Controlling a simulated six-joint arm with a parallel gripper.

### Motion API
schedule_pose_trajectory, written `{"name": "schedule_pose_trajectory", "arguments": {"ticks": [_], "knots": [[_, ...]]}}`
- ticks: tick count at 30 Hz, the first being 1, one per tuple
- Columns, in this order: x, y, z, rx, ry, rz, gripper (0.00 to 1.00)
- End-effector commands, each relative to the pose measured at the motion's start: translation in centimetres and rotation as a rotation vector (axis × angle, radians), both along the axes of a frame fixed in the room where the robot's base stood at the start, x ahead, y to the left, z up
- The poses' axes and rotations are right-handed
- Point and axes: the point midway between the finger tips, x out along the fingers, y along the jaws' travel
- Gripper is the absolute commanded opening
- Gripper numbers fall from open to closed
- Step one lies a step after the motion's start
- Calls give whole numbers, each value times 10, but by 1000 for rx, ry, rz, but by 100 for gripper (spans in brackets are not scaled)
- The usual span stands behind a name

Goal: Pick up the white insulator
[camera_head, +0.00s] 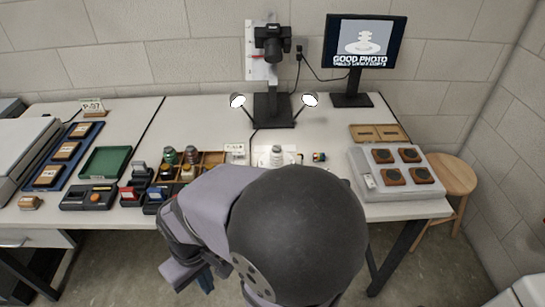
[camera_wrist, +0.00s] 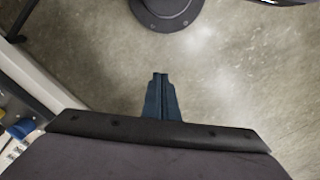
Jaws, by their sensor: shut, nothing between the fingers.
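A white insulator (camera_head: 277,153) stands upright on a white base on the table, under the camera stand; its lower part is close to my arm's dark rounded joint. My gripper (camera_head: 205,284) hangs in front of the table, below and left of the insulator and well apart from it. In the wrist view my gripper's blue fingers (camera_wrist: 160,76) are together with nothing between them, over bare concrete floor. The insulator is not in the wrist view.
A wooden tray (camera_head: 213,157) holds green and brown insulators left of the white one. A camera stand (camera_head: 273,109) with two lamps stands behind. A grey case (camera_head: 360,177) with several brown pieces is right. A monitor (camera_head: 362,45) shows "GOOD PHOTO". A stool (camera_head: 451,174) stands right.

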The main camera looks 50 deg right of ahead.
Motion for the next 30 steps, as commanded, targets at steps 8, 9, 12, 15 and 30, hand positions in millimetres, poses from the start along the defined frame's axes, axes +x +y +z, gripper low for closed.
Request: {"name": "schedule_pose_trajectory", "arguments": {"ticks": [8, 9, 12, 15, 30], "knots": [[0, 0, 0, 0, 0, 0, 0], [0, 0, 0, 0, 0, 0, 0], [0, 0, 0, 0, 0, 0, 0], [0, 0, 0, 0, 0, 0, 14], [2, -1, 2, -2, -1, -10, 56]]}}
